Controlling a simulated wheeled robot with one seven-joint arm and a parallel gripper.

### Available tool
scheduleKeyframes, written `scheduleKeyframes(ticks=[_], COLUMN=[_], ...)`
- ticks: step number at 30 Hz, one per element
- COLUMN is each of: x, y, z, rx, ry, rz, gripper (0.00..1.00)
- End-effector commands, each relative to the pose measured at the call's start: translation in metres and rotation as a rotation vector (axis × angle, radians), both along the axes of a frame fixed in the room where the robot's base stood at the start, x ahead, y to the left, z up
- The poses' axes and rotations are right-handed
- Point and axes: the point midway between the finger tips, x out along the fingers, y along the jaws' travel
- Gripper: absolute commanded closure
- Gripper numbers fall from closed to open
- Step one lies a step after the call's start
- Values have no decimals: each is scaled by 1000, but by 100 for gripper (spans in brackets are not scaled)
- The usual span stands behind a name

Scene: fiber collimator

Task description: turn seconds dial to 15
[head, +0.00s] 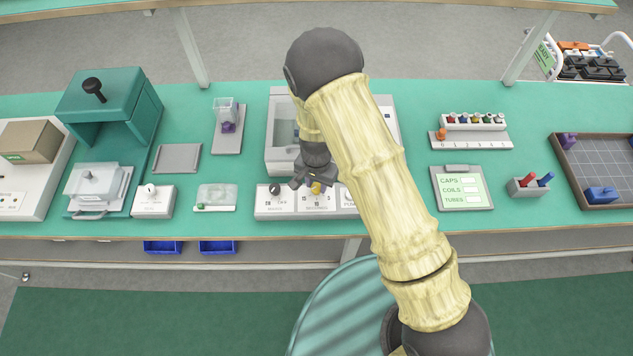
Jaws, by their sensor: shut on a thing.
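A white control panel (262,207) forms the front of a white machine (278,163) in the middle of the green bench. It has a black dial (274,189) at the left, over a label with small print. The seconds dial (317,187) is yellow and sits in the panel's middle section, with numbers such as 15 and 10 printed below it. My gripper (315,184) is at the seconds dial, shut on it from above. The gripper hides much of the dial, so I cannot tell which number it points to. My arm covers the panel's right section.
A small white box with a knob (153,202) and a clear-lidded case (216,196) stand left of the panel. A clipboard (437,190), a pen holder (517,188) and a rack of small vials (470,141) stand to the right. Bare bench lies between them.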

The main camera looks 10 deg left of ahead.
Motion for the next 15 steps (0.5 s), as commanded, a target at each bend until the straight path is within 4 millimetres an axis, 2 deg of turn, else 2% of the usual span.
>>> scheduleKeyframes(ticks=[9, 10, 13, 15], x=[1, 1, 1, 1], y=[0, 0, 0, 0], z=[1, 1, 1, 1], rx=[1, 2, 1, 1], ry=[-3, -4, -2, -2], rz=[-5, -5, -4, -4], gripper=[92, 68, 48, 48])
